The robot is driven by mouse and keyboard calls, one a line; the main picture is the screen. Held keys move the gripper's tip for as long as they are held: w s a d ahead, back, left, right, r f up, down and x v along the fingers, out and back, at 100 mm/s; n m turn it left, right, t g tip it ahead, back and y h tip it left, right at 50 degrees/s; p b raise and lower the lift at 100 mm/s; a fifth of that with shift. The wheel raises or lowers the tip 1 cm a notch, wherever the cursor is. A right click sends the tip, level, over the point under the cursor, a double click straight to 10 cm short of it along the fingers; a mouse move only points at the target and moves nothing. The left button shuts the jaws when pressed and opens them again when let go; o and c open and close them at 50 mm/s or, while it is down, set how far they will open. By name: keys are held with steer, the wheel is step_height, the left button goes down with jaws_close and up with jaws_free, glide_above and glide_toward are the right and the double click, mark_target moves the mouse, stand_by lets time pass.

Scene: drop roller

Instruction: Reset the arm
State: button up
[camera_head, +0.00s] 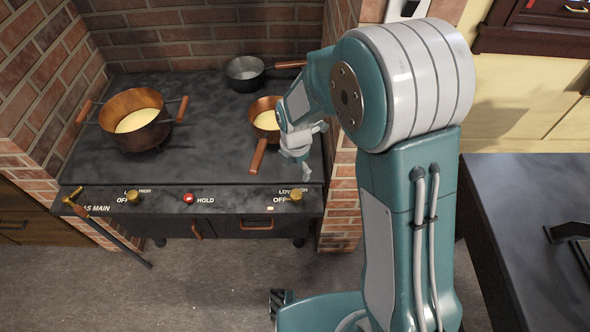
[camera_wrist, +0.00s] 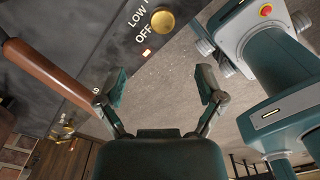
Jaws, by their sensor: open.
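My gripper (camera_head: 297,165) hangs in front of the right part of the black stove (camera_head: 205,175), close to the small copper pan (camera_head: 267,104) and its wooden handle (camera_head: 258,156). In the wrist view my gripper (camera_wrist: 164,92) has its two fingers spread apart with nothing between them. Below the fingers there is grey floor and the stove's front panel. My arm covers part of the scene to the right of the stove.
A larger copper pot (camera_head: 137,132) with yellow contents stands at the stove's left. A dark saucepan (camera_head: 245,72) stands at the back. Brass knobs (camera_head: 133,196) and a red button (camera_head: 188,198) are on the front panel. A dark counter (camera_head: 525,230) is at right. Floor in front is mostly clear.

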steer(key=shift+r, duration=0.1)
steer(key=s+d+r+m+t, duration=0.2)
steer(key=s+d+r+m, duration=0.3)
steer(key=r+m, duration=0.45)
steer(key=s+d+r+m+t, duration=0.2)
steer(key=s+d+r+m, duration=0.35)
steer(key=r+m, duration=0.4)
steer(key=s+d+r+m+t, duration=0.1)
steer(key=s+d+r+m, duration=0.1)
steer(key=s+r+m, duration=0.2)
steer(key=s+m, duration=0.3)
steer(key=s, duration=0.1)
steer(key=shift+s+d+r+m+t, duration=0.2)
steer(key=shift+s+r+m+t, duration=0.1)
steer(key=shift+s+m, duration=0.1)
